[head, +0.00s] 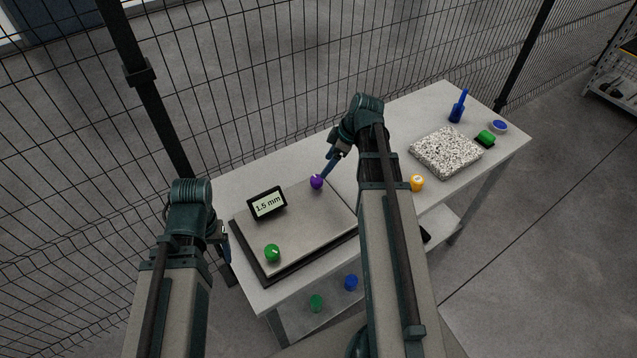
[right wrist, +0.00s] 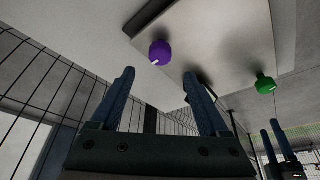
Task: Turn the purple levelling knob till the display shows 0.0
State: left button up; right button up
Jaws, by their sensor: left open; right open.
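The purple knob (head: 317,182) sits at the far corner of the grey levelling plate (head: 310,225). The display (head: 267,204) on the plate reads 1.5 mm. My right gripper (head: 326,173) is open, with its fingers close to the purple knob. In the right wrist view, the purple knob (right wrist: 160,53) with a white mark lies beyond and between the open fingertips (right wrist: 159,76), not gripped. My left gripper (head: 226,248) is open beside the table's left edge, away from the plate and partly hidden by its arm.
A green knob (head: 272,253) sits at the plate's near-left corner. To the right are a yellow object (head: 417,183), a speckled slab (head: 446,152), a blue bottle (head: 457,107), a green item (head: 486,138) and a blue-topped dish (head: 499,126). A wire fence (head: 260,80) stands behind the table.

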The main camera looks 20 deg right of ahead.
aim_at(317, 179)
jog(key=b+x, duration=0.6)
jog(key=x, duration=0.2)
grip_shut()
